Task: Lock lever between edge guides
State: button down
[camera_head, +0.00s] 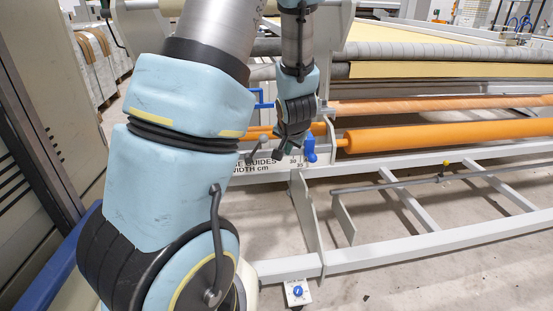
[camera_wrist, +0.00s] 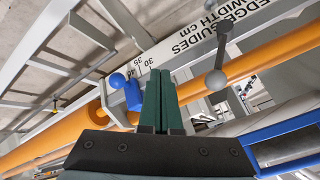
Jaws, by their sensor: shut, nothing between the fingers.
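The edge guide rail (camera_head: 262,174) carries the printed words "EDGE GUIDES WIDTH cm" and a number scale; it also crosses the wrist view (camera_wrist: 236,40). A blue ball-ended handle (camera_head: 309,148) stands at the scale numbers, just left of my fingers in the wrist view (camera_wrist: 128,90). A grey lever with a ball end (camera_wrist: 216,78) lies to the right of my fingers, over the printed words; it also shows in the head view (camera_head: 262,146). My gripper (camera_wrist: 161,72) has its green fingers shut together and empty, between the handle and the lever. Its fingertips (camera_head: 272,154) are partly hard to make out in the head view.
Orange rollers (camera_head: 440,134) run to the right behind the rail. A blue bar handle (camera_head: 264,98) stands above it. The lower grey frame (camera_head: 420,245) and a small box with a blue knob (camera_head: 298,291) are in front. Open floor shows between the frame bars.

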aim_at(257, 148)
jog(key=w+d+f+m+t+y+b, duration=0.3)
jog(key=d+f+m+t+y+b, duration=0.15)
jog(key=f+y+b, duration=0.2)
jog(key=s+d+m+t+y+b, duration=0.2)
jog(key=s+m+t+y+b, duration=0.1)
jog(key=s+y, duration=0.3)
jog(key=shift+s+d+r+t, duration=0.3)
jog(key=shift+s+r+t, duration=0.15)
jog(key=shift+s+t, duration=0.1)
jog(key=shift+m, duration=0.25)
jog(key=s+a+r+x, duration=0.1)
jog(key=a+x, duration=0.1)
jog(key=x, duration=1)
jog(key=shift+a+p, duration=0.25)
jog(key=shift+p, duration=0.05)
jog(key=shift+s, duration=0.1)
